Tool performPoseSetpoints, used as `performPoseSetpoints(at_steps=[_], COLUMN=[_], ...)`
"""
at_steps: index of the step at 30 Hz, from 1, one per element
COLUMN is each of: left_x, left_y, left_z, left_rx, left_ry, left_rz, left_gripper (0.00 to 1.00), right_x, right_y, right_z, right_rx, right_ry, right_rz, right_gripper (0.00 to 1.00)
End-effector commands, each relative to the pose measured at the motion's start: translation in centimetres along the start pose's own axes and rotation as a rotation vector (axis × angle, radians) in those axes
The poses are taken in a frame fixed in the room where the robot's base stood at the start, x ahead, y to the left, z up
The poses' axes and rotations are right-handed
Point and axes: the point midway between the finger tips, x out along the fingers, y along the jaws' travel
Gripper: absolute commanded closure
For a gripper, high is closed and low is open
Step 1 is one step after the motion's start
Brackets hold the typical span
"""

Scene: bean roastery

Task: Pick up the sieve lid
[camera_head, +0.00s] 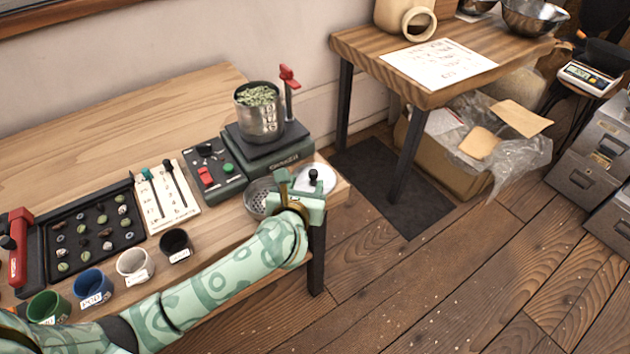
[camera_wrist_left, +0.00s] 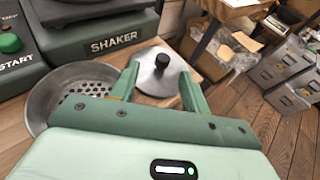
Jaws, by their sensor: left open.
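The sieve lid (camera_head: 318,184) is a round silver disc with a black knob, lying at the right front corner of the wooden bench. In the left wrist view the lid (camera_wrist_left: 152,85) shows between and beyond the finger ends, its near part hidden by the gripper. My left gripper (camera_head: 304,189) is open and empty, just in front of the lid; in the left wrist view its two fingers (camera_wrist_left: 160,74) point toward the knob, one on each side of it. I cannot tell whether they touch the lid. My right gripper is not in view.
A perforated metal sieve (camera_head: 255,196) sits left of the lid. Behind stands the green shaker (camera_head: 277,163) with a metal pot (camera_head: 260,122) of green beans. Several cups, including a black one (camera_head: 177,246), line the bench front. Open floor lies to the right.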

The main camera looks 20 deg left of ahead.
Motion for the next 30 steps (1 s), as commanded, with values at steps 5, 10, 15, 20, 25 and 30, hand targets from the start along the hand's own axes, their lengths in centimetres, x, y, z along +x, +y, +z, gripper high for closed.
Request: performPoseSetpoints(at_steps=[5,10,15,20,25,30], left_x=[1.7,4.6,5.7,5.6,5.6,5.6], left_y=[-0.2,-0.5,-0.5,-0.5,-0.5,-0.5], left_z=[-0.2,-0.4,-0.1,0.0,0.0,0.0], left_rx=[0.000,0.001,0.001,0.001,0.001,0.001], left_ry=[0.001,0.002,0.001,0.000,0.000,-0.001], left_rz=[0.000,0.001,0.001,0.000,0.001,0.001], left_gripper=[0.53,0.53,0.53,0.53,0.95,1.00], right_x=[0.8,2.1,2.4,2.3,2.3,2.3], right_y=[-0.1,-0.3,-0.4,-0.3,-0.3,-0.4], right_z=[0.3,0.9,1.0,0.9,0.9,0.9], right_rx=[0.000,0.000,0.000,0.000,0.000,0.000], right_ry=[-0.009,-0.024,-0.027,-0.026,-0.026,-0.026], right_rz=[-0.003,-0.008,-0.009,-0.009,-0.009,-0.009], right_gripper=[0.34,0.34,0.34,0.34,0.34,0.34])
